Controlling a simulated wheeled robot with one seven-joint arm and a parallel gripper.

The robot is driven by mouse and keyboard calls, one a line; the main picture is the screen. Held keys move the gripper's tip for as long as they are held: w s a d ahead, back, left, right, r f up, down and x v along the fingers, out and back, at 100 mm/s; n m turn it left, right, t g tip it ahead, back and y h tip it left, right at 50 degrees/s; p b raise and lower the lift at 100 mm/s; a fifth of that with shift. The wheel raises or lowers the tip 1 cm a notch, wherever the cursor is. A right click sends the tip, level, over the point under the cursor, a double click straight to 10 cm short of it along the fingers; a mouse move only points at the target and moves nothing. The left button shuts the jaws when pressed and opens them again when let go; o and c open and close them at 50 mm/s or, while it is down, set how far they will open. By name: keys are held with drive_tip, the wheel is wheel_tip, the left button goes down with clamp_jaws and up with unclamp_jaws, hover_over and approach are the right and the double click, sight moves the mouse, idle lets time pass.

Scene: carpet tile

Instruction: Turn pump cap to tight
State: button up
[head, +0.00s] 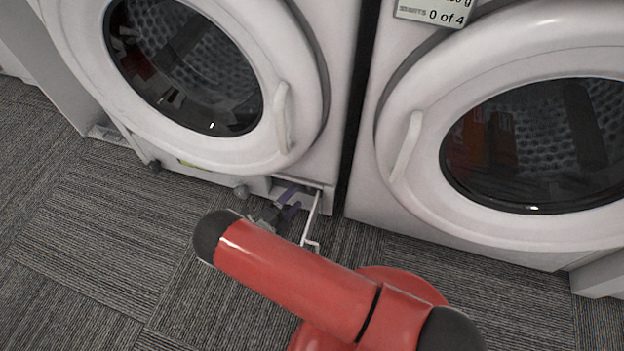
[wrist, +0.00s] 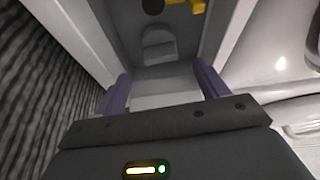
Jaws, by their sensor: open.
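The pump opening (head: 312,189) is a small recess low at the right corner of the left washer, with its white flap (head: 312,218) swung open. In the wrist view a grey rounded part (wrist: 158,45), which looks like the pump cap, sits inside the recess. I cannot tell how far it is turned. My gripper (head: 288,202) is low at the opening, partly hidden behind my red arm in the head view. In the wrist view my gripper (wrist: 163,88) has its two purple fingers spread apart, with nothing between them; the grey part lies beyond the tips.
A yellow piece (wrist: 190,5) and a dark round spot lie at the top of the wrist view. The left washer (head: 215,160) and right washer (head: 375,225) stand side by side with doors shut. Grey carpet (head: 110,240) is clear at the left.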

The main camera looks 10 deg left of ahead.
drive_tip(key=x, duration=0.6)
drive_tip(key=shift+w+d, duration=0.1)
drive_tip(key=shift+w, duration=0.05)
